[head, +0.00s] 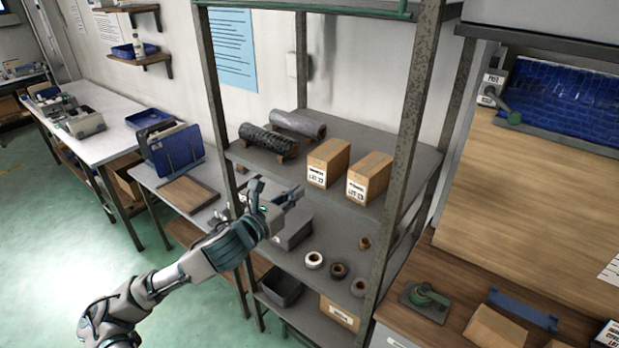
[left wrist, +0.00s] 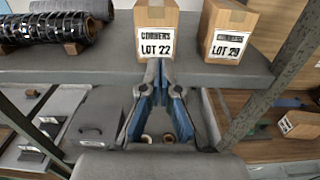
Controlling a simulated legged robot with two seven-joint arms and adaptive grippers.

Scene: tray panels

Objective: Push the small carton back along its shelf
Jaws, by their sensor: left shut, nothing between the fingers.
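Two small brown cartons stand side by side on the upper grey shelf: the left carton (head: 326,164) and the right carton (head: 369,178). In the left wrist view the left carton (left wrist: 155,15) has a white label reading LOT 22, and the right carton (left wrist: 230,20) one reading LOT 29. My left gripper (head: 297,192) is shut and empty, in front of the shelf, left of and below the left carton. In the left wrist view my gripper (left wrist: 154,68) points at the LOT 22 carton's lower front; I cannot tell whether it touches. My right gripper is not in view.
Dark wrapped rolls (head: 268,140) lie left of the cartons. Metal rack posts (head: 410,110) stand at the sides. The lower shelf holds tape rolls (head: 338,270) and a grey box (head: 290,232). The shelf behind the cartons looks clear.

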